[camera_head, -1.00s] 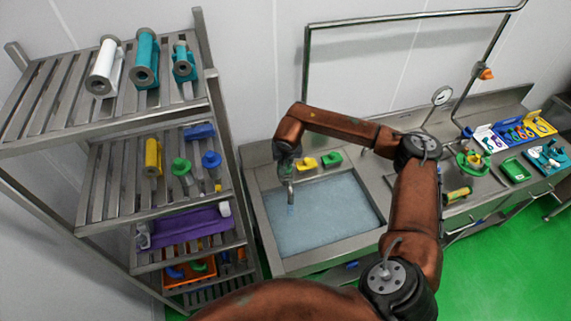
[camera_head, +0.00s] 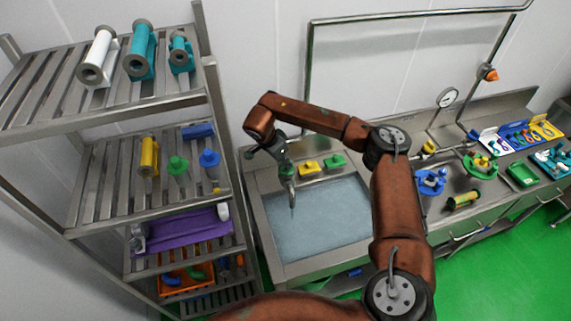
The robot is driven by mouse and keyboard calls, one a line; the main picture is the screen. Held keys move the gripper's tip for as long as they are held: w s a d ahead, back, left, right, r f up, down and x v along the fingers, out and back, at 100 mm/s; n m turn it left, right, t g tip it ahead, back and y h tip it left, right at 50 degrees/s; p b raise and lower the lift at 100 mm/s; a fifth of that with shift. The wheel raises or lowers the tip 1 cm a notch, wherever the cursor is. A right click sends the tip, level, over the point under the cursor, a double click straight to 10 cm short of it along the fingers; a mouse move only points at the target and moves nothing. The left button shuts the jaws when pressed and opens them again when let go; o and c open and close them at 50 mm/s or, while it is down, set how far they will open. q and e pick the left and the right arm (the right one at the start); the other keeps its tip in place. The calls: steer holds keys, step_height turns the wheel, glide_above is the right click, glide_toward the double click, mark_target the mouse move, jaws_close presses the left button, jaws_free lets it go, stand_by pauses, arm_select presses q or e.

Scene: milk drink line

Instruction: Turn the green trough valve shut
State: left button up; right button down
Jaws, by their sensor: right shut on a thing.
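A green piece (camera_head: 334,161) sits on the back ledge of the water-filled trough (camera_head: 283,273), beside a similar yellow piece (camera_head: 308,168). It looks like the green trough valve, but its handle angle is too small to read. My right gripper (camera_head: 291,192) hangs over the left part of the trough, left of and nearer than both pieces, apart from them. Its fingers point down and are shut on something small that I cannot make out. My left gripper is out of view.
A metal shelf rack (camera_head: 104,127) with rollers and parts stands left of the trough. A gauge (camera_head: 447,97), a blue part (camera_head: 431,182), a green round part (camera_head: 480,166) and a green tray (camera_head: 522,174) are on the right counter. My right arm crosses the trough's right side.

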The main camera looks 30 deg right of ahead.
steer(key=m+g, duration=0.1)
steer(key=m, duration=0.3)
steer(key=shift+w+m+g, duration=0.2)
steer(key=shift+m+g, duration=0.2)
stand_by(0.4)
steer(key=c, duration=2)
jaws_free()
steer(key=v, duration=1.2)
steer(key=shift+d, duration=0.15)
